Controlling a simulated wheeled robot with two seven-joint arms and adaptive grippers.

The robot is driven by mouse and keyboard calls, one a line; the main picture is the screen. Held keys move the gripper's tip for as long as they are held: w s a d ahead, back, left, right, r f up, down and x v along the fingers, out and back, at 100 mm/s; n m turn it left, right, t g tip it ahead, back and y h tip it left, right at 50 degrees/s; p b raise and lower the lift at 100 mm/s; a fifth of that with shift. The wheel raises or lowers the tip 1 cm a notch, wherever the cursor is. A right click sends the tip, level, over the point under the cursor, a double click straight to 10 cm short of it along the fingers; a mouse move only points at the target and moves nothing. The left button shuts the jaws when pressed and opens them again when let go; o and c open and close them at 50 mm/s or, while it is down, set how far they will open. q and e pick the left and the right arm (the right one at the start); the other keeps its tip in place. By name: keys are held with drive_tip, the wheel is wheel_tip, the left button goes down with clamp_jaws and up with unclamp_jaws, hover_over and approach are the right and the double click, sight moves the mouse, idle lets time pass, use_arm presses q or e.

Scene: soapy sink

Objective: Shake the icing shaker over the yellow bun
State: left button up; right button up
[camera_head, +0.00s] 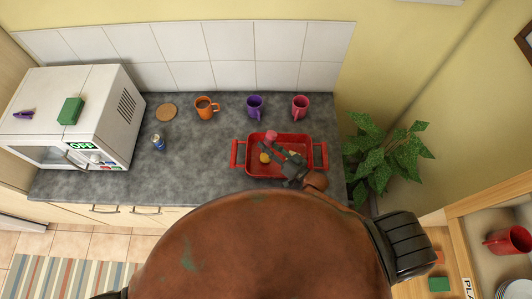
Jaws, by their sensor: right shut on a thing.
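The red tray (317,171) with two side handles sits on the grey counter. The yellow bun (265,157) lies in its left part. My right gripper (273,143) reaches over the tray from the lower right. It is shut on a small pinkish-red thing (270,136), which I take to be the icing shaker, near the tray's back edge and a little behind the bun in the picture. Its height and exact tilt are hard to tell. The gripper and arm hide part of the tray. My left gripper is out of view.
An orange mug (204,107), a purple mug (254,106) and a pinkish-red mug (300,107) stand behind the tray. A small blue container (158,142) and a round brown coaster (166,112) are left. A microwave (75,115) stands far left, a plant (385,155) right. Mid-left counter is clear.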

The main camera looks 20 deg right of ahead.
wheel_tip(320, 180, up, 3)
drive_tip(key=shift+f+p, duration=0.2)
drive_tip(key=shift+p, duration=0.55)
drive_tip(key=shift+f, duration=0.15)
wheel_tip(320, 180, down, 4)
drive_tip(key=b, duration=0.3)
drive_tip(key=shift+r, duration=0.25)
drive_tip(key=shift+r, duration=0.1)
wheel_tip(320, 180, up, 4)
drive_tip(key=p, duration=0.3)
drive_tip(key=shift+f, duration=0.35)
